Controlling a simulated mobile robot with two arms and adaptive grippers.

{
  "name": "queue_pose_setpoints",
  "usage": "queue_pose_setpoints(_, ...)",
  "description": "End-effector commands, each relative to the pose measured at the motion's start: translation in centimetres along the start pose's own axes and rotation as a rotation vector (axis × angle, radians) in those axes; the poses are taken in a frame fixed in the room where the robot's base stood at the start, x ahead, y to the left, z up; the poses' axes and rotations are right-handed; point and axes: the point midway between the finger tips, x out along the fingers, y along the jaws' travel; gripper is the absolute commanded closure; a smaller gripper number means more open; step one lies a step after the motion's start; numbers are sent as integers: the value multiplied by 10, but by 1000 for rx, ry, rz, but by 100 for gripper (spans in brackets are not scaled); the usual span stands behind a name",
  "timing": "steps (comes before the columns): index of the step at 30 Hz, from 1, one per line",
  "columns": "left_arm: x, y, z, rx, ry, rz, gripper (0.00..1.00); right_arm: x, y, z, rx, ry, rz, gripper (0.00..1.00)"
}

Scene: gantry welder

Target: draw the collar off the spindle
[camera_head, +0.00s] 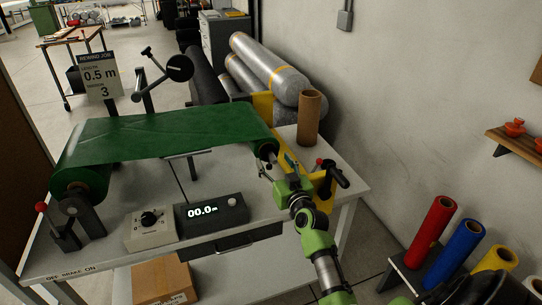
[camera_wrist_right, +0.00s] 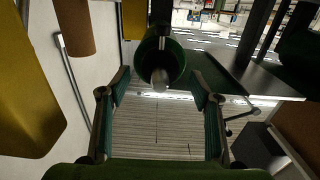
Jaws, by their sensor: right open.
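The green film web (camera_head: 165,135) spans the bench to a roll at its right end. The spindle (camera_wrist_right: 160,78) shows as a grey rounded end sticking out of the dark, green-rimmed roll end (camera_wrist_right: 178,60) in the right wrist view. I cannot clearly make out the collar as a separate piece from the spindle end. My right gripper (camera_head: 271,168) is at the roll's right end; it is open, its fingers spread on either side of the spindle end in the wrist view (camera_wrist_right: 160,88). It seems to hold nothing. My left gripper is not in view.
The bench (camera_head: 100,262) carries a cardboard core (camera_head: 309,118), a display box (camera_head: 212,214) and a dial box (camera_head: 150,229). Coloured rolls (camera_head: 432,232) stand at lower right by the wall.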

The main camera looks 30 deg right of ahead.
Motion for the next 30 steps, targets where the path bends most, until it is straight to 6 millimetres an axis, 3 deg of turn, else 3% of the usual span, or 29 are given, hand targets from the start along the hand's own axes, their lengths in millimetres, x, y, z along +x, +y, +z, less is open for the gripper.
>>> queue_pose_setpoints(7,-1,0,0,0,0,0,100,32,0,0,0,0,-1,42)
queue_pose_setpoints(19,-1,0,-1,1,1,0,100,39,0,0,-1,-1,0,42)
queue_pose_setpoints(20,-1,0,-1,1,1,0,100,39,0,0,-1,-1,0,47)
queue_pose_setpoints(24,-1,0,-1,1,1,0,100,39,0,0,-1,-1,0,84)
queue_pose_setpoints(26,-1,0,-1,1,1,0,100,39,0,0,-1,-1,0,87)
queue_pose_setpoints(27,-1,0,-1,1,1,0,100,39,0,0,0,-1,0,65)
queue_pose_setpoints(30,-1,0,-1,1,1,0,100,39,0,0,0,-1,0,88)
